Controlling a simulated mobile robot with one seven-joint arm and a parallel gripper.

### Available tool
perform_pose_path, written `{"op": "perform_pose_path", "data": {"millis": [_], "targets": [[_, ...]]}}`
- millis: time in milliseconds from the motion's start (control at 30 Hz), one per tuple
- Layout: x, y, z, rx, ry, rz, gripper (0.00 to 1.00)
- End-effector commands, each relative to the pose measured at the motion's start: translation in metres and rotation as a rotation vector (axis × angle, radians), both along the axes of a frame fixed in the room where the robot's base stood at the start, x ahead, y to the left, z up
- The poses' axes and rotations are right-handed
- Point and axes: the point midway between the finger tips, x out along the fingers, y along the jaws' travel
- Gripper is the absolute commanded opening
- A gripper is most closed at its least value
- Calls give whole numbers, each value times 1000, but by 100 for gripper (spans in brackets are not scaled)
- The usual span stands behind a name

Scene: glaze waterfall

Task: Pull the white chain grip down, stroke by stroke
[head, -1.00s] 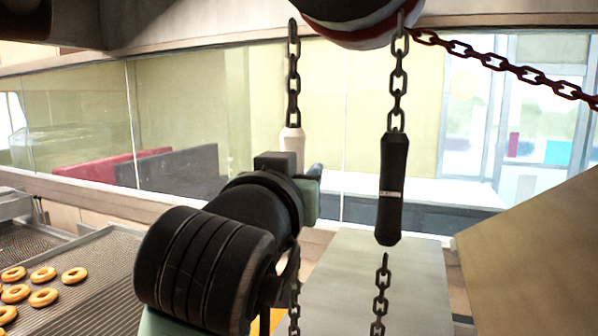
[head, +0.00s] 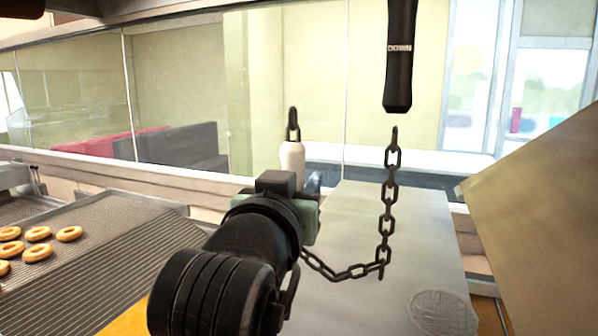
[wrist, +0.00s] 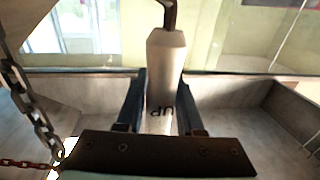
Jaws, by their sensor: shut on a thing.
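The white chain grip (head: 292,158) hangs left of centre in the head view, with a short bit of dark chain above it. In the wrist view the white grip (wrist: 166,62) stands roughly upright, with "UP" on it upside down. My gripper (wrist: 160,90) is shut on the white grip, one blue finger on each side. In the head view my wrist hides the grip's lower part. A black grip (head: 399,62) marked "DOWN" hangs higher at the right, its top out of view.
A slack chain (head: 388,215) loops below the black grip toward my wrist. A grey panel (head: 350,235) lies behind it. A slanted brown panel (head: 540,210) stands at right. Doughnuts (head: 38,234) lie on a mesh rack (head: 140,235) at left.

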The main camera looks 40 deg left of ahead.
Motion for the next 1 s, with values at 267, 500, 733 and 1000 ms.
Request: {"op": "perform_pose_path", "data": {"millis": [267, 500, 733, 1000], "targets": [[2, 0, -20, -12, 22, -2, 0], [2, 0, -19, -11, 21, -1, 0], [1, 0, -16, -8, 14, -1, 67], [-1, 0, -14, -5, 10, 0, 67]]}}
